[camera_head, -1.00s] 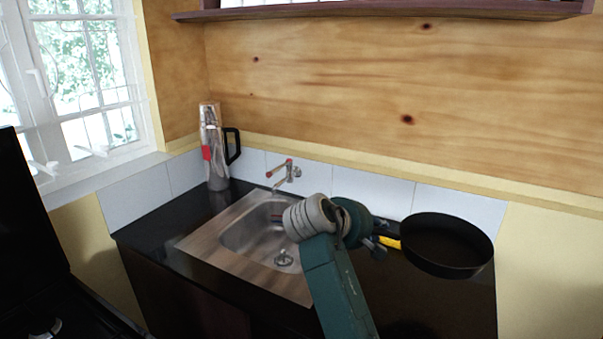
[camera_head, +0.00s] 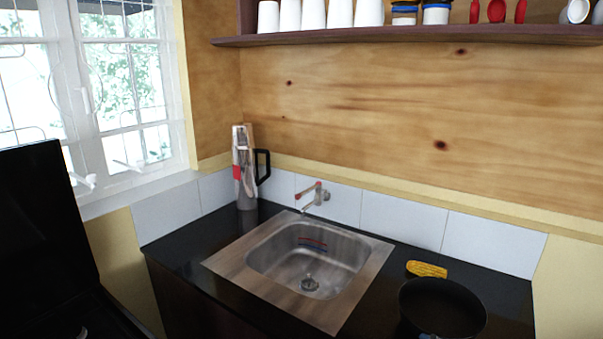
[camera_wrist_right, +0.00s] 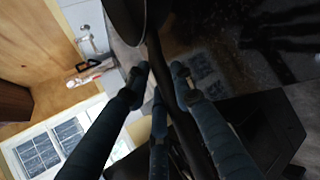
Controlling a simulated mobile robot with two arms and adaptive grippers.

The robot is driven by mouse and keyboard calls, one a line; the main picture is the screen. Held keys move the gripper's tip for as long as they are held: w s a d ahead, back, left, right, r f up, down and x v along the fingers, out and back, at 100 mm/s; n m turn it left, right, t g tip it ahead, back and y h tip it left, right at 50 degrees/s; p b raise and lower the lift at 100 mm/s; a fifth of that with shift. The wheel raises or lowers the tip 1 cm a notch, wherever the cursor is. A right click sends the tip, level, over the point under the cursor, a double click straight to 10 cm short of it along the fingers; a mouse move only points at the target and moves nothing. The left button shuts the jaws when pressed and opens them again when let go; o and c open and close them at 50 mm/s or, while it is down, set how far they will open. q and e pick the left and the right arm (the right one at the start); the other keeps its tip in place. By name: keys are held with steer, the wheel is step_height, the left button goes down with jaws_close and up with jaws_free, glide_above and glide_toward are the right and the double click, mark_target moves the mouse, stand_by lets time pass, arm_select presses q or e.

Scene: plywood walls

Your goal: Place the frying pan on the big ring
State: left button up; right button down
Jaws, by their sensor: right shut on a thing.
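My right gripper (camera_wrist_right: 160,76) is shut on that handle. The big ring cannot be made out. The black stove (camera_head: 70,300) with its raised lid is at the left, mostly cut off. My left gripper is not in view.
A steel sink (camera_head: 308,262) with a tap (camera_head: 316,196) is set in the black counter. A flask (camera_head: 245,170) stands in the back corner. A shelf (camera_head: 420,37) with cups hangs above.

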steer(key=s+a+r+n+g+y, duration=0.2)
steer(key=s+a+r+n+y, duration=0.1)
steer(key=s, duration=0.3)
steer(key=s+a+r+n+g+y, duration=0.2)
steer(key=s+a+r+n, duration=0.1)
steer(key=s, duration=0.4)
steer(key=shift+s+a+r+n+y, duration=0.25)
steer(key=shift+a+r+n+y, duration=0.15)
steer(key=shift+r+n, duration=0.3)
steer(key=shift+r, duration=0.1)
steer(key=shift+w+d+r, duration=0.1)
steer(key=shift+w+r, duration=0.05)
steer(key=shift+r, duration=0.05)
steer(key=shift+f, duration=0.25)
